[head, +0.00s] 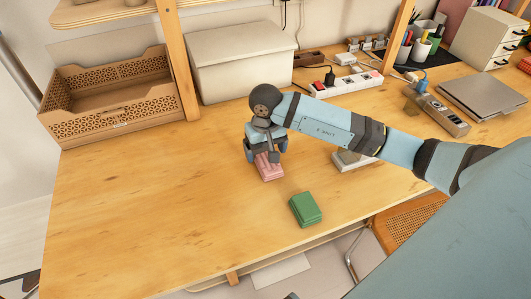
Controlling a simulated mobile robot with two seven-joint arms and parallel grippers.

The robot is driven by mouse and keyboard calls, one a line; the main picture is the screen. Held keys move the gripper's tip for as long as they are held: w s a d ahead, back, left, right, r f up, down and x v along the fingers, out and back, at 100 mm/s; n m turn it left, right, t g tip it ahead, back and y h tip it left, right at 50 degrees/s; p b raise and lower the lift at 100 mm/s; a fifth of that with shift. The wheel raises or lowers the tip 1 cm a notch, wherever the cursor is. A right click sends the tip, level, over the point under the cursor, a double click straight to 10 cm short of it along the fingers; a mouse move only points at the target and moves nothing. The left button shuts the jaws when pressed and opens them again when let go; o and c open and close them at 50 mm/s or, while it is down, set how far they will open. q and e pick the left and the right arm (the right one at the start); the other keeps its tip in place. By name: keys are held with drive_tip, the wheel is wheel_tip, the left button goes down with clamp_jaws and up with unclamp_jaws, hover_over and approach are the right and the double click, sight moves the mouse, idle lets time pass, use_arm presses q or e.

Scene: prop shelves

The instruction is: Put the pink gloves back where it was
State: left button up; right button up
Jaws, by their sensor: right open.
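A pink folded bundle (269,172), which looks like the pink gloves, lies on the wooden table, left of and behind a green bundle of similar shape. My right gripper (265,155) points down at the pink bundle from above, with open fingers at its far end. The gripper hides part of the bundle, and I cannot tell whether the fingers touch it. My left gripper is not in view.
The green bundle (305,209) lies near the front edge. A pale grey item (352,161) is partly hidden behind my right arm. An empty cardboard tray (118,110) and a white box (243,60) stand at the back. The table's left front (140,215) is clear.

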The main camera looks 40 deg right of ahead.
sight(265, 156)
wheel_tip(265, 156, up, 10)
idle(0.3)
drive_tip(key=shift+r, duration=0.1)
idle(0.4)
